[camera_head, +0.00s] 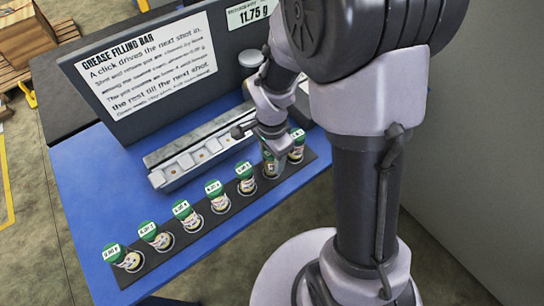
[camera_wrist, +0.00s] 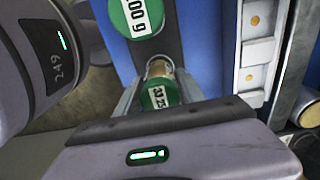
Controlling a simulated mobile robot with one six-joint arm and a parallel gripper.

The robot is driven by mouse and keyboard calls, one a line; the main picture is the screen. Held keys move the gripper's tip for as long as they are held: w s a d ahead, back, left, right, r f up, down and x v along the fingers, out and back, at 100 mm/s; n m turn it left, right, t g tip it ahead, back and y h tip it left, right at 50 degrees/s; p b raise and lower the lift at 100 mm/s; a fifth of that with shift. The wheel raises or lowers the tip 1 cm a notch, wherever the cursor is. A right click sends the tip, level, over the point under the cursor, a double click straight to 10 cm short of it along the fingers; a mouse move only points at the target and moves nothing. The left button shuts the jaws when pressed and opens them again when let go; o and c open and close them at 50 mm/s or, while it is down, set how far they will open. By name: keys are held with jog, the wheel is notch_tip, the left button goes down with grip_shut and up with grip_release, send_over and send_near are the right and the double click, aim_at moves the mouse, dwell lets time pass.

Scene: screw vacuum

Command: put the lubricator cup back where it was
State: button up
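A row of lubricator cups with green-and-white labelled discs stands on a dark strip (camera_head: 205,222) on the blue table. My gripper (camera_head: 271,153) reaches down at the second cup from the right end. In the wrist view, my gripper (camera_wrist: 160,92) has its two grey fingers close against both sides of that lubricator cup (camera_wrist: 160,94), which has a green top with a white label and a brownish body. The same cup (camera_head: 270,168) is partly hidden by the fingers in the head view. Its base is at or very near the strip; I cannot tell if it is seated.
The neighbouring cup (camera_head: 297,147) stands close to the right, and another (camera_head: 245,178) to the left. A grey rail fixture (camera_head: 195,155) lies behind the row. A sign board (camera_head: 145,65) and a readout showing 11.75 g (camera_head: 248,13) stand at the back.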

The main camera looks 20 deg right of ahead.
jog(key=shift+o, duration=1)
jog(key=shift+r, duration=0.1)
notch_tip(320, 180, up, 12)
jog(key=p, duration=0.5)
jog(key=shift+r+p, duration=0.1)
jog(key=shift+p, duration=0.2)
jog(key=s+a+r+n+t+y, duration=0.1)
jog(key=s+a+r+n+t, duration=0.1)
jog(key=s+r+n, duration=0.3)
jog(key=s+a+r+n+t+y, duration=0.1)
jog(key=s+r+n, duration=0.4)
jog(key=r, duration=0.5)
jog(key=s+a+t, duration=0.1)
jog(key=s+t, duration=0.1)
jog(key=shift+s+r+t, duration=0.2)
jog(key=shift+s+t, duration=0.2)
